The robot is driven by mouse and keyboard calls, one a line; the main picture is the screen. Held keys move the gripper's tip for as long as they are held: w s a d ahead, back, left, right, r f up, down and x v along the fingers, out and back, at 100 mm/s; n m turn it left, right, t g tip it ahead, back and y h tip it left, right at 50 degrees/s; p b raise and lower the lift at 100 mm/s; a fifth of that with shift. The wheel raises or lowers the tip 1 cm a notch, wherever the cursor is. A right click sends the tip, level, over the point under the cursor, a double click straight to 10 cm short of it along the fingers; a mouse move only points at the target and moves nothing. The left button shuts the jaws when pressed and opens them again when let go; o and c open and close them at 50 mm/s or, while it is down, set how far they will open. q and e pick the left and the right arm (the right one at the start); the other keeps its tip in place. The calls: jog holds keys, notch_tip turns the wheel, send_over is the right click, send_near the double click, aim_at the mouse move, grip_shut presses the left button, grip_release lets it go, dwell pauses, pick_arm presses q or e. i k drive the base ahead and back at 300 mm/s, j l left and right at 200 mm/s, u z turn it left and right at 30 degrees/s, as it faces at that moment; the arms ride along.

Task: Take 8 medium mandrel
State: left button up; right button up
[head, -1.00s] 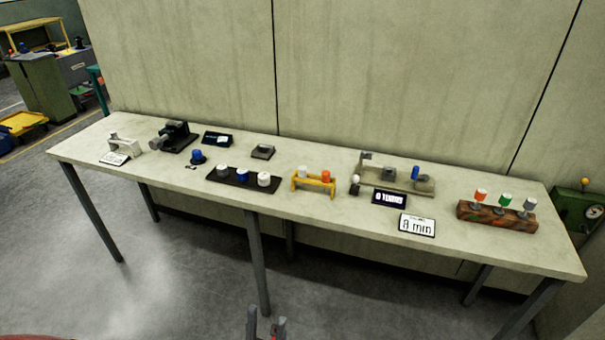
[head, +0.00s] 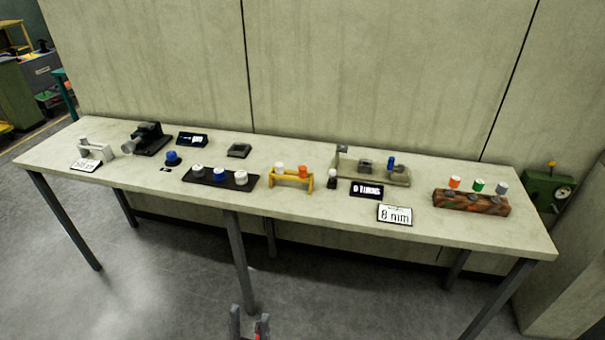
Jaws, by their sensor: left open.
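My left gripper (head: 249,325) shows at the bottom edge, open and empty, in front of the table and well below its top. My right gripper is out of view. A white card (head: 395,215) near the table's front edge seems to read "8 mm". Behind it is a small dark display (head: 367,190) that seems to read "0 TURNS". A beige fixture (head: 375,174) at the back carries a grey block and a blue upright piece. A brown rack (head: 470,202) at right holds pieces with orange, green and grey tops. I cannot tell which piece is a medium mandrel.
The long table (head: 300,208) also holds a yellow stand (head: 291,178) with white and orange pieces, a black tray (head: 220,179) of white and blue spools, and a black device (head: 149,138). A wall stands behind. A green machine (head: 547,192) is at right. The floor in front is open.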

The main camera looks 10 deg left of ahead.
aim_at(455, 182)
jog(key=i+l+z, duration=0.15)
jog(key=i+l, duration=0.15)
jog(key=i, duration=0.15)
jog(key=i+l+z, duration=0.2)
jog(key=i, duration=0.2)
jog(key=i+l+z, duration=0.15)
jog(key=i, duration=0.3)
